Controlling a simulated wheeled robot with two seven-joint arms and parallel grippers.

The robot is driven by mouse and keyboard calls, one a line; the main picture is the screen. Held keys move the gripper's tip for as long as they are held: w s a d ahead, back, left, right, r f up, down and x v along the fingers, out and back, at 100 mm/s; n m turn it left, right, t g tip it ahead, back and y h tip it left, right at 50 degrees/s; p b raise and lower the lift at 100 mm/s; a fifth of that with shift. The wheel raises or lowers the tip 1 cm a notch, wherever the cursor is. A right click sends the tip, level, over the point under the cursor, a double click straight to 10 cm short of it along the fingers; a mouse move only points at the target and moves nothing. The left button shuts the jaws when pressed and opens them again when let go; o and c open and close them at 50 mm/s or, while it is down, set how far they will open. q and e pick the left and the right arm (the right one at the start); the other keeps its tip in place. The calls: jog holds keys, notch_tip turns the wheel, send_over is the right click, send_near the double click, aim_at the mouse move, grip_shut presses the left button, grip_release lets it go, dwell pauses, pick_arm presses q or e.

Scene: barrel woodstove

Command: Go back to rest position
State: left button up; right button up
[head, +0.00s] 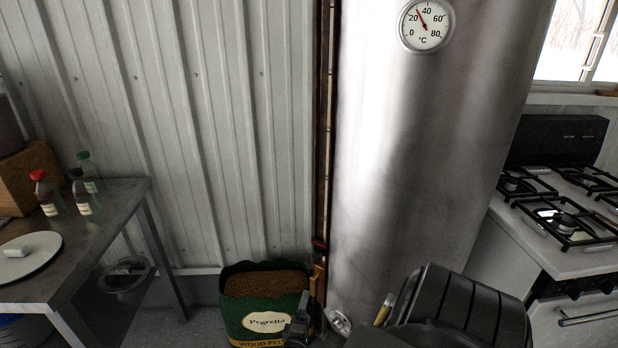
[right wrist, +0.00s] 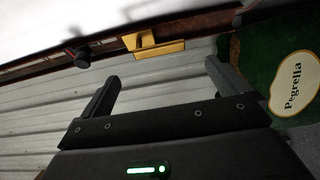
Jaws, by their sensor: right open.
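My right gripper (right wrist: 163,88) shows in the right wrist view with its two dark fingers spread apart and nothing between them. In the head view, a dark part of it (head: 298,331) shows low, in front of the green wood pellet bag (head: 245,318), while my dark right arm fills the bottom right. In the wrist view the bag (right wrist: 262,60) is just right of the right finger. A yellow piece (right wrist: 158,47) lies beyond the fingertips, apart from them. My left gripper is not seen in either view.
A large metal barrel (head: 400,170) with a thermometer (head: 426,26) stands right of the bag. A gas stove (head: 565,260) is at the right. A metal table (head: 110,215) with bottles and a white plate (head: 28,262) is at the left. Grey floor shows between table and bag.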

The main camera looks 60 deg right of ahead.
jog(key=shift+s+a, duration=0.25)
jog(key=shift+a, duration=0.45)
